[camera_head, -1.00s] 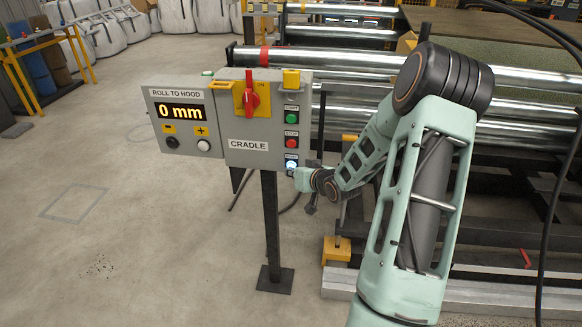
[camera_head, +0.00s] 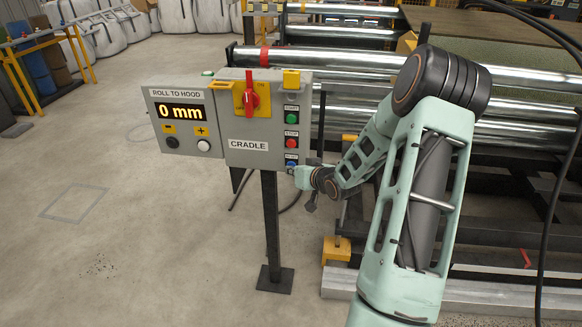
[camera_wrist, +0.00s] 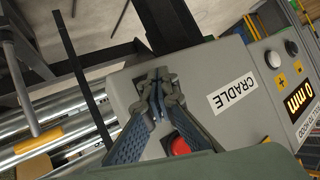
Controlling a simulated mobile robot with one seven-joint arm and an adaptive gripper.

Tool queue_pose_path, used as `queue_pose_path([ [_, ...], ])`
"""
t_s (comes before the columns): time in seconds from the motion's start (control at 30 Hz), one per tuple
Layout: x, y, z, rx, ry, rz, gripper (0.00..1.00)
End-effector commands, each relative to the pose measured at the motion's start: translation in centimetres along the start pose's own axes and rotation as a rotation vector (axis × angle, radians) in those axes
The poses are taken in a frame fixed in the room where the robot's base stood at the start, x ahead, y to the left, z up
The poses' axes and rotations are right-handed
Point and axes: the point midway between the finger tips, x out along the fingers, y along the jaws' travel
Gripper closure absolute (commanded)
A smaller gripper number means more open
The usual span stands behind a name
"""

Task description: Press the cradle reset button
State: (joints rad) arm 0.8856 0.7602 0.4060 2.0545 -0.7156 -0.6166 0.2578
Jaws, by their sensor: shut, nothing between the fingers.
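The grey cradle box (camera_head: 249,125) stands on a dark post, marked CRADLE. On its right side are a green button (camera_head: 292,114), a red button (camera_head: 291,143) and, lowest, the blue reset button (camera_head: 291,165), which looks unlit; its label is too small to read. My gripper (camera_head: 300,176) is at the blue button, its hand just below and right of it; I cannot tell whether it touches. In the wrist view my gripper (camera_wrist: 159,95) has its fingertips together in front of the box face, with the red button (camera_wrist: 180,147) beside them. The fingers hide the blue button there.
A display box (camera_head: 183,122) reading 0 mm adjoins the cradle box on the left. A red rotary switch (camera_head: 251,97) sits on a yellow plate. Steel rollers (camera_head: 345,62) and a frame stand behind my arm.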

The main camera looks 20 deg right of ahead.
Motion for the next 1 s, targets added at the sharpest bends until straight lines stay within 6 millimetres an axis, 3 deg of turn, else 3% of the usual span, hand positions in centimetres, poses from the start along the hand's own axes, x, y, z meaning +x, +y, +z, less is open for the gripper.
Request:
queue_pose_path([
  [0.83,-1.3,-1.0,0.9,-0.001,0.001,0.0,1.0],
  [1.0,-2.4,-1.7,1.7,0.0,0.001,0.0,1.0],
])
